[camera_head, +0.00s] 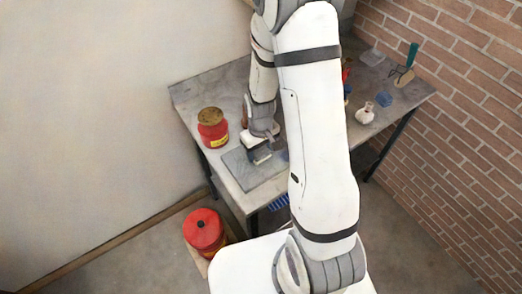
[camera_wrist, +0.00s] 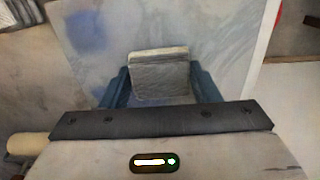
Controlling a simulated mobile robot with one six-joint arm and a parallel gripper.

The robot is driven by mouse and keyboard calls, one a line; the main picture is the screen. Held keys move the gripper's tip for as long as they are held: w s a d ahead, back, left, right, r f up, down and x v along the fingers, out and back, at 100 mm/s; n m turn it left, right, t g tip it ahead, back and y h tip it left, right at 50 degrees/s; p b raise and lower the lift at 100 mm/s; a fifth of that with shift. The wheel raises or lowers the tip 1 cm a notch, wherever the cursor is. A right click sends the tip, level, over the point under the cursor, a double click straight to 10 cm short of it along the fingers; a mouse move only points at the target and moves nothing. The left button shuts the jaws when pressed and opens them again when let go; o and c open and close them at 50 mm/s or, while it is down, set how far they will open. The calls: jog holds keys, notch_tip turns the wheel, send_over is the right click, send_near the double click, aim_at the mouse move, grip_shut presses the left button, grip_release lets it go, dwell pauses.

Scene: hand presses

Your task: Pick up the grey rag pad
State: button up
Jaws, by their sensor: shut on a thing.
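The grey rag pad (camera_wrist: 158,78) sits between the two blue-grey fingers of my gripper (camera_wrist: 158,84) in the wrist view. The fingers are shut on it from both sides. In the head view my gripper (camera_head: 258,151) is low over a grey slab (camera_head: 240,174) at the table's front left, and the pad shows only as a small pale shape there. I cannot tell whether the pad touches the slab. The slab also shows in the wrist view (camera_wrist: 222,35), with a blue stain at its left.
A red can with a brown lid (camera_head: 212,128) stands on the table (camera_head: 205,90) left of my gripper. A small white bottle (camera_head: 365,113), a blue item (camera_head: 384,99) and a green-handled tool (camera_head: 409,61) are at the right. A red can (camera_head: 204,230) stands below. My arm hides the table's middle.

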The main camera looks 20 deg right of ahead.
aim_at(260, 149)
notch_tip(260, 149, up, 10)
jog(key=shift+f+b, duration=0.1)
jog(key=shift+b, duration=0.6)
jog(key=o, duration=0.4)
jog(key=shift+c, duration=1.1)
